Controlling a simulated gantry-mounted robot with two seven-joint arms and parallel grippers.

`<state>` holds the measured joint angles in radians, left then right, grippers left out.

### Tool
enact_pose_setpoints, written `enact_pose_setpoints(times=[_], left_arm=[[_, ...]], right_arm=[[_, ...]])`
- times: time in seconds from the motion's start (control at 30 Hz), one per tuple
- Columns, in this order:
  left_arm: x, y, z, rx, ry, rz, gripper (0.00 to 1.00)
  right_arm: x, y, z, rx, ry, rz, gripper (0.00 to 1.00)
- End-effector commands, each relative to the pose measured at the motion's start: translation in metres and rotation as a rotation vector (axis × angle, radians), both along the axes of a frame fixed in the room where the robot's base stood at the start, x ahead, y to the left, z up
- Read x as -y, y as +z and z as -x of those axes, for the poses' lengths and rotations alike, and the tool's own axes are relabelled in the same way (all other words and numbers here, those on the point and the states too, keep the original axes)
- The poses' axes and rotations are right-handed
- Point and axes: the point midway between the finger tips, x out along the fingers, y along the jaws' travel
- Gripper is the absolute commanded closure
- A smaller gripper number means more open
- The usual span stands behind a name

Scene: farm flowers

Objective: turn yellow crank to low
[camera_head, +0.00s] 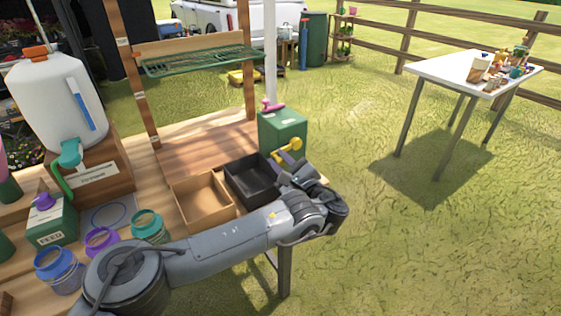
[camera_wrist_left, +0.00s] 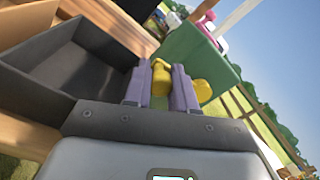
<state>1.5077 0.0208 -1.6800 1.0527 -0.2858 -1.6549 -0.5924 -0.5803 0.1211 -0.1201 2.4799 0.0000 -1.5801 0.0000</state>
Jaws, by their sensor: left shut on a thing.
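The yellow crank (camera_head: 287,150) sticks out from the front of a green box (camera_head: 284,128) at the right end of the workbench. My left gripper (camera_head: 280,168) reaches it from the front. In the left wrist view, the two purple fingers of my left gripper (camera_wrist_left: 160,85) close around part of the yellow crank (camera_wrist_left: 161,60). Another yellow knob-like part (camera_wrist_left: 202,90) shows to the right of the fingers, in front of the green box (camera_wrist_left: 195,60). A pink handle (camera_head: 272,106) sits on top of the box. The crank's markings cannot be read. My right gripper is not in view.
A black tray (camera_head: 240,170) and a brown tray (camera_head: 196,180) stand just left of the crank. Jars (camera_head: 150,226), a FEED box (camera_head: 50,222) and a white jug (camera_head: 58,100) stand farther left. A white table (camera_head: 450,70) stands on open grass at right.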

Motion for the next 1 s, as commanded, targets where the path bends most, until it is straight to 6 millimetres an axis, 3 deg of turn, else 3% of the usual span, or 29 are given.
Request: enact_pose_setpoints(times=[0.23, 0.27, 0.4, 1.0], left_arm=[[0.0006, -0.0011, 0.0001, -0.003, -0.002, -0.002, 1.00], [0.0006, -0.0011, 0.0001, -0.003, -0.002, -0.003, 0.70], [0.0005, -0.0007, 0.0001, -0.003, -0.002, -0.002, 0.50], [0.0094, -0.0003, 0.0065, -0.002, -0.008, -0.001, 0.50]], right_arm=[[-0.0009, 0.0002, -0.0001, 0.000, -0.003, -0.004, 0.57], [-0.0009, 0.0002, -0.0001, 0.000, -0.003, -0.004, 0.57], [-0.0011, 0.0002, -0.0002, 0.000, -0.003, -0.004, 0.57], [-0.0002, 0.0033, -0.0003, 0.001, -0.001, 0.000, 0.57]])
